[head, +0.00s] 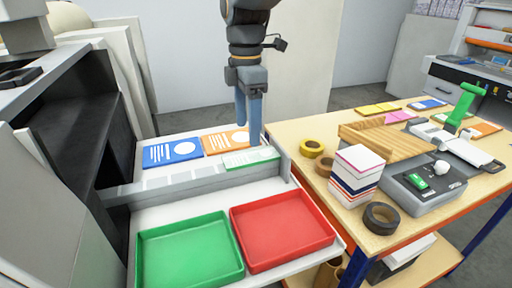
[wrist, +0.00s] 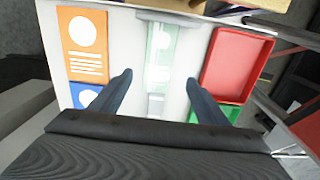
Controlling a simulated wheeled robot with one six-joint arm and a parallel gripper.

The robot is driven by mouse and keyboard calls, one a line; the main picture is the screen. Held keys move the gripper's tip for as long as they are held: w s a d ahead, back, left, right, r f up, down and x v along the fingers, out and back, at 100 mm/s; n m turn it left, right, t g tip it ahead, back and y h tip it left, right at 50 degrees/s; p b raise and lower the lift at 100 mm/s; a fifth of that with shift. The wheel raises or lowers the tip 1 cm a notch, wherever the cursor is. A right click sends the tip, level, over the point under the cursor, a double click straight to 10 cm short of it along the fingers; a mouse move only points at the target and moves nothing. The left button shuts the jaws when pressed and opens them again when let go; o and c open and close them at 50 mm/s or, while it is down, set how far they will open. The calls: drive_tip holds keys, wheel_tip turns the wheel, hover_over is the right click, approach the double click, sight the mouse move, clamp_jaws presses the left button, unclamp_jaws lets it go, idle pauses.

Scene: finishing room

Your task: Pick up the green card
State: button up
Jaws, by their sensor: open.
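The green card (head: 252,160) is a pale card with a green band and printed lines. It lies at the right end of the row of cards on the white surface, by the raised grey divider. In the wrist view the green card (wrist: 160,55) looks washed out and sits ahead of the fingertips, between their lines. My gripper (head: 250,125) has blue fingers pointing down above the card's far side. In the wrist view my gripper (wrist: 159,77) is open with nothing between its fingers. The exact height gap cannot be told.
An orange card (head: 225,141) and a blue card (head: 173,151) lie left of the green one. A green tray (head: 190,250) and a red tray (head: 283,230) stand nearer, both empty. A wooden table (head: 290,130) with tape rolls and a card stack is at right.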

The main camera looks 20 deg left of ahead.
sight(251, 156)
drive_tip(key=shift+w+d+f, duration=0.1)
drive_tip(key=shift+w+f, duration=0.35)
drive_tip(key=shift+w, duration=0.15)
drive_tip(key=shift+s+f+p, duration=0.2)
drive_tip(key=shift+f+p, duration=0.4)
drive_tip(key=shift+f, duration=0.6)
drive_tip(key=shift+d+f+p, duration=0.1)
drive_tip(key=shift+f+p, duration=0.7)
drive_tip(key=shift+f, duration=1.45)
drive_tip(key=c, duration=1.1)
